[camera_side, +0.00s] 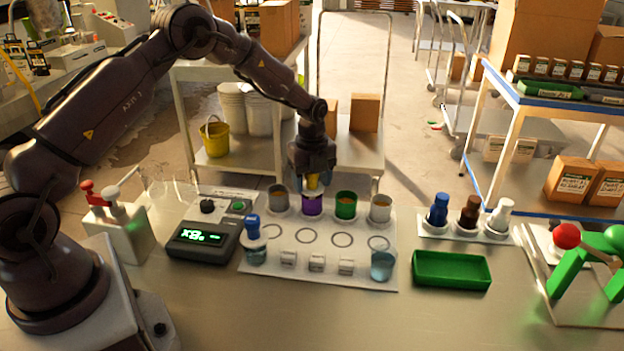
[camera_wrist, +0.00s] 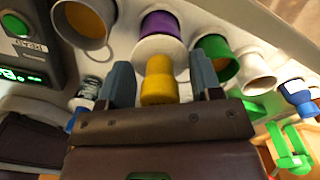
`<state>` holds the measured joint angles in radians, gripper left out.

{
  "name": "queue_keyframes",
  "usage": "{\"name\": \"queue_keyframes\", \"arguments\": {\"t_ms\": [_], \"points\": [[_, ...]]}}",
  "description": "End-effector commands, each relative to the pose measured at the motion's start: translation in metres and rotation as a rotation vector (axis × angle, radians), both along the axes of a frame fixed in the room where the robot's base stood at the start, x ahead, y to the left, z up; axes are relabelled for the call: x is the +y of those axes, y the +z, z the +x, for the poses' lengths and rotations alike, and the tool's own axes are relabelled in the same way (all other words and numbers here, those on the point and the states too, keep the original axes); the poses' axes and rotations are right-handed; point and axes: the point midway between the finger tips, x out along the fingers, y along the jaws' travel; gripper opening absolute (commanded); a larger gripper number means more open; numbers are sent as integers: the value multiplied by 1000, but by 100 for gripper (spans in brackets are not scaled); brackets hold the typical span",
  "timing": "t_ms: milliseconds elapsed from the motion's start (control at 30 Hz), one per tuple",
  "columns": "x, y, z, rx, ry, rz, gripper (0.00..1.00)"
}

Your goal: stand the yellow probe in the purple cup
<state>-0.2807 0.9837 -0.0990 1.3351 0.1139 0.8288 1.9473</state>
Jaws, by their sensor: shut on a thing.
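The yellow probe (camera_side: 313,184) is upright between the fingers of my gripper (camera_side: 314,177), directly over the purple cup (camera_side: 312,207). The purple cup stands in the back row of cups on the white board. In the wrist view, my gripper (camera_wrist: 160,78) is shut on the yellow probe (camera_wrist: 158,82), with one finger on each side. The purple cup (camera_wrist: 160,24) shows just beyond the probe there. The probe's lower end is hidden, so I cannot tell whether it is inside the cup or just above the rim.
A grey cup (camera_side: 278,203) stands close on the left, a green cup (camera_side: 345,206) close on the right, then a white cup (camera_side: 380,210). A blue-topped jar (camera_side: 255,243) and glass (camera_side: 383,264) stand in front. A green tray (camera_side: 451,270) lies right.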

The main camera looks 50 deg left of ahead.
Motion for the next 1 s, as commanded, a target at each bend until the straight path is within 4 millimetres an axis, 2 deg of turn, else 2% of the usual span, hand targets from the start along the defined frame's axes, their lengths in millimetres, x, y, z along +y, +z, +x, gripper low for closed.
{"name": "queue_keyframes", "arguments": {"t_ms": [700,733,767,1000], "points": [[0,-12,0,-1,1,0,34],[0,-13,0,-1,1,0,61],[0,-12,0,-1,0,0,68],[0,-12,0,0,0,0,69]]}}
